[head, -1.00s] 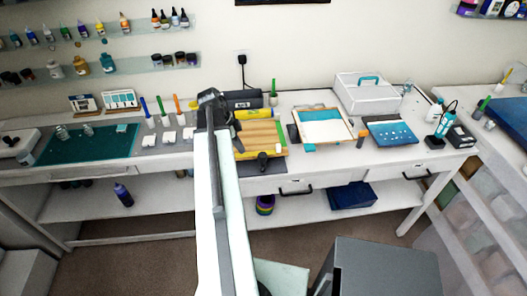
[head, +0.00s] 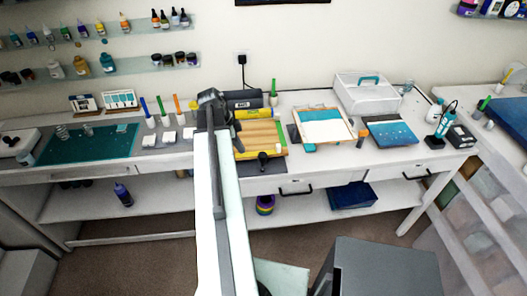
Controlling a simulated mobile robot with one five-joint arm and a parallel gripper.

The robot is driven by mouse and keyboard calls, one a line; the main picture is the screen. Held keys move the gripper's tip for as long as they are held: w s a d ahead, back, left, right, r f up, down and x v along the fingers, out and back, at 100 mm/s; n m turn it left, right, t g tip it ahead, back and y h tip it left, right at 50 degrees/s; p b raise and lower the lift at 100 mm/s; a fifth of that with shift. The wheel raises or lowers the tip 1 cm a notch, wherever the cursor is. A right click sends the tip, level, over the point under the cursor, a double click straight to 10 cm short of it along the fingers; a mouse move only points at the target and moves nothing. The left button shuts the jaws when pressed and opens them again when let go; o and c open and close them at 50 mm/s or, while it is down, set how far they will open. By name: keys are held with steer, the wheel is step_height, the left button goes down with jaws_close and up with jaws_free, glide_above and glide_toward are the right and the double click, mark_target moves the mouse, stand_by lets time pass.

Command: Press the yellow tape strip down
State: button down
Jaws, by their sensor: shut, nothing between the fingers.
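A wooden board (head: 264,134) with yellow and green edges lies on the long white bench, just right of my arm. Yellow shows along its left edge (head: 239,146), partly behind my arm. I cannot tell if this yellow is the tape strip or whether it lies flat. My gripper (head: 236,125) is a small dark shape at the board's upper left. It is shut and holds nothing. I cannot tell if its tips touch the board.
A yellow roll (head: 254,114) and a dark roll (head: 243,99) lie behind the board. A small black-handled tool (head: 263,158) lies at its front. A teal-and-white panel (head: 322,124) lies to the right. Cups with coloured sticks (head: 150,121) stand to the left.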

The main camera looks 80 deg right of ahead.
mark_target(257, 153)
steer(key=shift+f+b, duration=0.65)
steer(key=shift+f, duration=0.05)
steer(key=shift+s+d, duration=0.25)
steer(key=shift+s, duration=0.85)
steer(key=shift+d, duration=0.1)
steer(key=shift+s+d, duration=0.2)
steer(key=shift+s, duration=0.3)
steer(key=shift+s+d, duration=0.2)
steer(key=shift+s, duration=0.25)
steer(key=shift+s+d, duration=0.35)
steer(key=shift+s, duration=0.6)
